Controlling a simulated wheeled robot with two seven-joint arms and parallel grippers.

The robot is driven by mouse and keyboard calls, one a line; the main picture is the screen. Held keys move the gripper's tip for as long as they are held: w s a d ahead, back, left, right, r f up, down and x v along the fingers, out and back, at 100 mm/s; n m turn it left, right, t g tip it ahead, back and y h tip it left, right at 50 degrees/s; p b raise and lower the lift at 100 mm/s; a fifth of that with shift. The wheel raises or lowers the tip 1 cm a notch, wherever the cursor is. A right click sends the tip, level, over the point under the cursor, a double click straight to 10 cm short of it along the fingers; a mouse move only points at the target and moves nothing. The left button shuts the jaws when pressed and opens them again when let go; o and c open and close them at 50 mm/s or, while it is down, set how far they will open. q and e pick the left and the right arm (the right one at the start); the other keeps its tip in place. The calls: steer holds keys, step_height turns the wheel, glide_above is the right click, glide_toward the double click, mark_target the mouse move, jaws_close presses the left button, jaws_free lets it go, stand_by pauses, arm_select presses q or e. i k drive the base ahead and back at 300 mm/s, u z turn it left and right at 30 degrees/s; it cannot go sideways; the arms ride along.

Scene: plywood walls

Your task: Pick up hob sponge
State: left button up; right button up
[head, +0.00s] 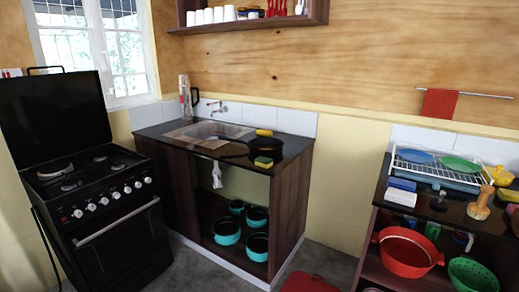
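A small yellow and dark green block that looks like a sponge (263,162) lies at the front edge of the dark sink counter, just in front of a black pan (268,146). A second small yellow item (264,132), perhaps another sponge, lies behind the pan. The black stove with its hob (78,172) stands at the left, and I see no sponge on its burners. Neither of my grippers is in view.
The sink (208,132) is set in the counter (291,145), with several teal pots (227,231) below. At the right, a second counter (452,207) holds a dish rack (437,168), and a red colander (405,254) sits below. A red object (305,283) lies on the floor.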

mark_target(265, 162)
steer(key=u, duration=0.35)
steer(key=i, duration=0.5)
steer(key=u, duration=0.75)
steer(key=i, duration=2.15)
steer(key=z, duration=1.4)
steer(key=i, duration=0.75)
steer(key=z, duration=0.7)
